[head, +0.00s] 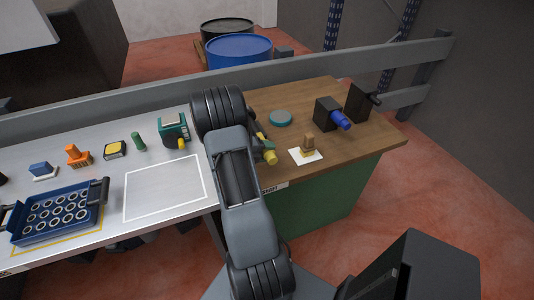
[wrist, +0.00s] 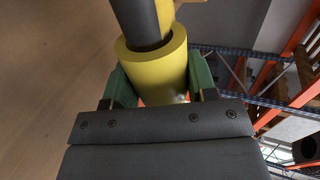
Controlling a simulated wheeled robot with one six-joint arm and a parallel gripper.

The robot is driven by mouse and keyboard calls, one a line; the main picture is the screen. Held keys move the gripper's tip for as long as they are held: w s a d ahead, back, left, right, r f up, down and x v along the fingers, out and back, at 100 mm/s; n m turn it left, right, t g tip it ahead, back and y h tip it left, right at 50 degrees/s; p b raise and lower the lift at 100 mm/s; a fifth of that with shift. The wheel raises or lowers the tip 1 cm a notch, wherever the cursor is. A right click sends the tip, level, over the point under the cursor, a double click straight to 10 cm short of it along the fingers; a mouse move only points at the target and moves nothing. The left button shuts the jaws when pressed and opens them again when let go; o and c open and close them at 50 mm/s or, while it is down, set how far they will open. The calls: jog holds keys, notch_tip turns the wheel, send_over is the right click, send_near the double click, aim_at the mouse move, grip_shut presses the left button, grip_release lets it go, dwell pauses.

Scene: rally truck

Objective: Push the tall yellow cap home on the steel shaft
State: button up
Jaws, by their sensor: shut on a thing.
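In the wrist view the yellow cap (wrist: 160,72) is a hollow cylinder between the two green fingers of my gripper (wrist: 155,82), which is shut on it. The dark grey shaft (wrist: 138,20) comes down from the top of the picture and its end is inside the cap's open mouth. A gap shows around part of the shaft. How deep it sits inside the cap is hidden. In the head view the cap (head: 270,157) shows as a small yellow end beside my gripper (head: 262,146), over the wooden bench top. My arm hides much of the shaft there.
On the wooden bench (head: 377,140) stand a tan block on a white square (head: 314,157), a teal disc (head: 280,118), a black block with a blue cylinder (head: 340,120) and another black fixture (head: 358,102). A metal table with a blue tray (head: 88,222) is left.

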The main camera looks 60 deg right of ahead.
jog(key=shift+w+d+b, duration=0.3)
jog(key=shift+w+d, duration=0.6)
jog(key=shift+w, duration=0.3)
jog(key=shift+w+d+b, duration=0.3)
jog(key=shift+w+d, duration=0.55)
jog(key=shift+w, duration=0.35)
jog(key=o, duration=1.4)
jog(key=b+v, duration=0.2)
jog(key=v, duration=1.2)
jog(key=shift+w+f+b, duration=0.1)
jog(key=shift+b, duration=0.2)
jog(key=shift+d, duration=0.1)
